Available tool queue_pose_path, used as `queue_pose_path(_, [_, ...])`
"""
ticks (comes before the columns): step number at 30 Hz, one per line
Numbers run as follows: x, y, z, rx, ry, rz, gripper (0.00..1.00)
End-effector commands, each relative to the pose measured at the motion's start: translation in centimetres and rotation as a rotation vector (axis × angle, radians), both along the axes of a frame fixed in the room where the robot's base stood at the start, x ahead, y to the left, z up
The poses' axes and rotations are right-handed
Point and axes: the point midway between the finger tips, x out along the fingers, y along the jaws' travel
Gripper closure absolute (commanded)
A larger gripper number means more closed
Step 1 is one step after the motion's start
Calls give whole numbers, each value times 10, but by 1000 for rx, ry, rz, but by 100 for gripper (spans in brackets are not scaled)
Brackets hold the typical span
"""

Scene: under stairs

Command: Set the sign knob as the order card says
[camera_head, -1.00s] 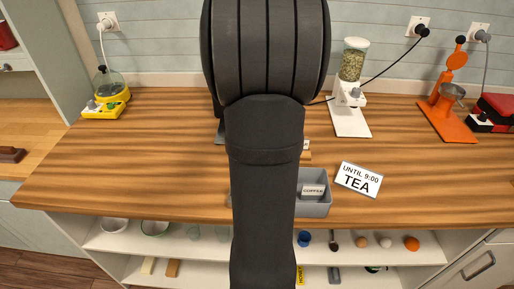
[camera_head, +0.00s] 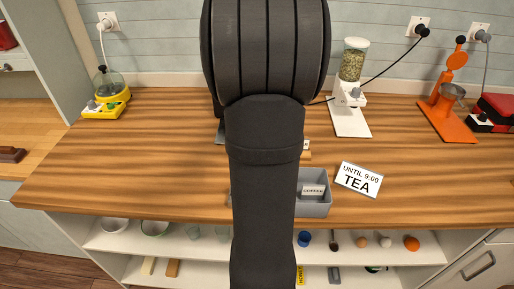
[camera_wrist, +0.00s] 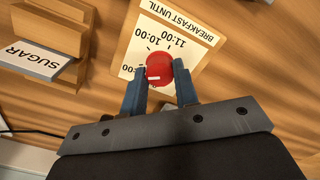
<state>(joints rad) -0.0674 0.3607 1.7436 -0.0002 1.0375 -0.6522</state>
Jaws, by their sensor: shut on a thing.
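The order card (camera_head: 358,179) lies on the counter in the head view and reads "UNTIL 9:00 TEA". In the wrist view, the sign (camera_wrist: 203,36) appears upside down, reading "BREAKFAST UNTIL", with 10:00 and 11:00 marks beside its red knob (camera_wrist: 159,66). A white mark shows on the knob's lower side in that picture. I cannot tell which time it points at, and the rest of the dial is hidden. My gripper (camera_wrist: 161,73) is shut on the knob, one finger on each side. In the head view my arm hides the gripper and knob.
A grey bin (camera_head: 318,207) with a "COFFEE" label stands left of the card. A wooden holder with a "SUGAR" label (camera_wrist: 31,60) is near the sign. A grain dispenser (camera_head: 352,90) and an orange machine (camera_head: 447,105) stand at the back right.

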Motion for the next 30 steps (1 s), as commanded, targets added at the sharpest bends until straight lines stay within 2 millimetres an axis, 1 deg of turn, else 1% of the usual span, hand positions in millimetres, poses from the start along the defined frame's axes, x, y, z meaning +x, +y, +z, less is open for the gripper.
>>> queue_pose_path(9, [0,0,0,1,-1,1,95])
queue_pose_path(10, [0,0,0,1,-1,1,71])
queue_pose_path(13, [0,0,0,1,-1,1,51])
queue_pose_path(23, [0,0,2,1,-1,0,51])
queue_pose_path(26, [1,0,11,0,-4,0,51])
queue_pose_path(29, [1,0,28,1,-6,0,51])
queue_pose_path(30, [1,0,37,1,-6,0,51])
